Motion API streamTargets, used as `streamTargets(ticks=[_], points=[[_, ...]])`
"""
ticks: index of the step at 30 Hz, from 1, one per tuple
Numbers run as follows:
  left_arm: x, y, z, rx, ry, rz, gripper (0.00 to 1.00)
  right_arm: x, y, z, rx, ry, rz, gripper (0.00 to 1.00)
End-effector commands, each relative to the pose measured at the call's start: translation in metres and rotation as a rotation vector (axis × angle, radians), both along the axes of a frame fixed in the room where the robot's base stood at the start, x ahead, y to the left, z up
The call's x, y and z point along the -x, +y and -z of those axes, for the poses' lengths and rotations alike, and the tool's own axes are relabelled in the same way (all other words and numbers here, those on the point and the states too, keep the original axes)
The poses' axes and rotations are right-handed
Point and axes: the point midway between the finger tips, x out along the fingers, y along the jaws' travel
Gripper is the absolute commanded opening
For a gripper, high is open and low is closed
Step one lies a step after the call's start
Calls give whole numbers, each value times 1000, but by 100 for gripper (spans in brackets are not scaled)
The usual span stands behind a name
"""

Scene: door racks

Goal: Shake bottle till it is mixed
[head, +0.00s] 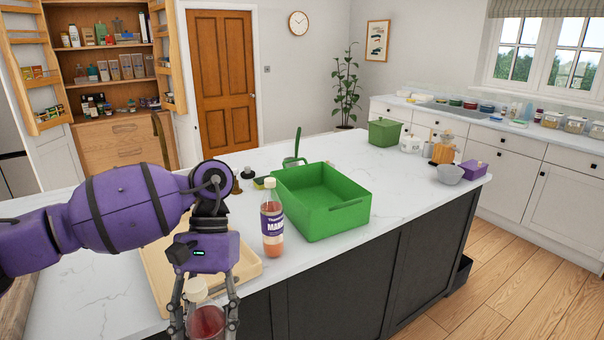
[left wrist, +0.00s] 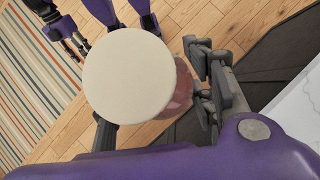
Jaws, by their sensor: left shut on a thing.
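My left gripper (head: 204,318) is shut on a bottle (head: 208,325) with a pale cap and reddish contents. It holds the bottle upright in front of the counter's near edge, and the bottle's lower part is cut off by the frame. In the left wrist view the round cream cap (left wrist: 129,81) faces the camera and hides most of the bottle (left wrist: 180,85); the gripper fingers (left wrist: 160,105) are on either side. Dark and purple parts at the top left of that view look like my right arm and gripper (left wrist: 62,28), too small to read.
A second bottle (head: 272,228) with a purple label stands on the white counter (head: 400,190). Beside it is an open green bin (head: 335,222). A wooden tray (head: 160,270) lies behind my left gripper. Floor is clear below the held bottle.

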Motion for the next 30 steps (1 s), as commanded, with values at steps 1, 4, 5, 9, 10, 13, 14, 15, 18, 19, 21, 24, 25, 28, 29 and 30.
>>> streamTargets(ticks=[1,4,5,9,10,13,14,15,18,19,21,24,25,28,29,30], points=[[10,2,52,-15,46,1,2,-1,0,0,0,-4,-1,40],[5,1,-19,-4,20,5,2,-4,-1,-1,2,-7,-3,40],[7,1,-14,-9,32,2,2,-2,-1,1,3,-1,-3,40],[5,1,20,-7,25,4,0,-8,1,-4,0,-17,-4,40],[4,1,-7,-4,20,5,0,-8,0,-4,0,-16,-4,40],[11,3,29,-17,49,0,0,-4,1,1,-2,-2,-1,40],[11,2,50,-16,49,1,0,-5,2,0,-3,-7,-1,40],[7,2,38,-11,33,2,0,-7,2,-3,-3,-15,-1,40],[7,1,-14,-9,32,2,0,-3,1,1,-1,-2,0,40],[10,3,10,-15,45,1,0,0,1,3,-3,4,2,40],[9,2,53,-15,43,1,0,-1,2,0,-4,-3,3,40],[7,2,46,-10,34,2,0,2,1,1,-3,2,4,40],[7,2,46,-10,33,2,0,4,1,3,-3,7,5,40],[7,2,46,-11,34,2,0,6,0,3,-2,10,6,40],[7,2,46,-11,34,2,0,6,0,3,-2,9,6,40],[7,2,46,-11,35,2,0,5,0,3,-2,9,6,40]])
